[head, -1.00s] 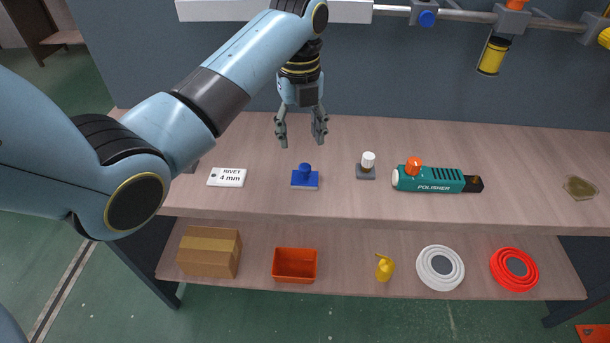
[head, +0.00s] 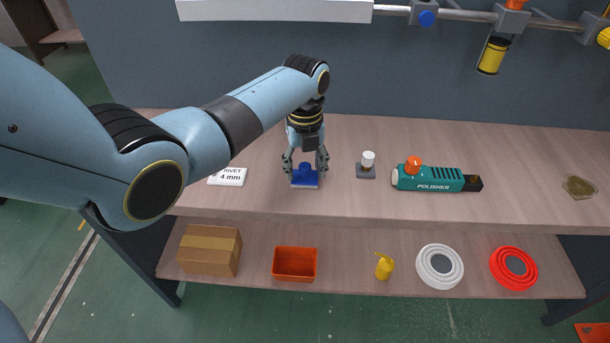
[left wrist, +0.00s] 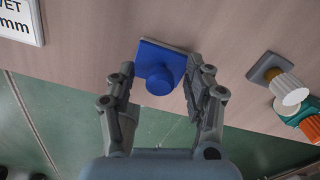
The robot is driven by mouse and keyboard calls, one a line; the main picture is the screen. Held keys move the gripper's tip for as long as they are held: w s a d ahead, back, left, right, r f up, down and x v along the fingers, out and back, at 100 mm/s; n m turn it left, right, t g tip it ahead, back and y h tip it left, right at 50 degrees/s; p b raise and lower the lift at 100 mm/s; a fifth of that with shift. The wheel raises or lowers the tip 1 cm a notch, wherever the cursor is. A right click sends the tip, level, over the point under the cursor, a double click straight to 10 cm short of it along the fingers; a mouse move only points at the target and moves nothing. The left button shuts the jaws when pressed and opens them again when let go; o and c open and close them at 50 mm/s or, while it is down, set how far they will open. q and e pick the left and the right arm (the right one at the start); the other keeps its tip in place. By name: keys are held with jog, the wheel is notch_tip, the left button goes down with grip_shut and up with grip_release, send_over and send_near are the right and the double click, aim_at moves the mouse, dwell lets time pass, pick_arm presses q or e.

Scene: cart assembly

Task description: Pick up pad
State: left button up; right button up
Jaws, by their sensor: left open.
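The blue pad (head: 305,184), a flat square block with a round knob on top, lies on the upper shelf of the bench. My left gripper (head: 306,170) points down over it, open, with one finger on each side of the knob. In the left wrist view the pad (left wrist: 176,60) lies between and just beyond the open fingertips (left wrist: 161,72). I cannot tell whether the fingers touch it. My right gripper is not in view.
A rivet label (head: 228,177) lies left of the pad. A small white-capped piece (head: 367,164) and a teal polisher (head: 428,179) stand to its right. The lower shelf holds a cardboard box (head: 209,252), a red bin (head: 295,264), a yellow bottle (head: 384,267) and white (head: 440,267) and red (head: 513,268) discs.

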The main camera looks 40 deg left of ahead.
aim_at(305, 164)
pick_arm(q)
jog(key=shift+c, duration=0.2)
grip_shut()
jog(key=shift+r, duration=0.1)
jog(key=shift+r, duration=0.45)
notch_tip(305, 164, up, 2)
jog(key=shift+w+r, duration=0.1)
jog(key=shift+r, duration=0.15)
jog(key=s+d+r+b, duration=0.1)
jog(key=s+d+r, duration=0.1)
jog(key=d+r, duration=0.5)
jog(key=d, duration=0.4)
jog(key=shift+d+r, duration=0.25)
jog(key=shift+d, duration=0.05)
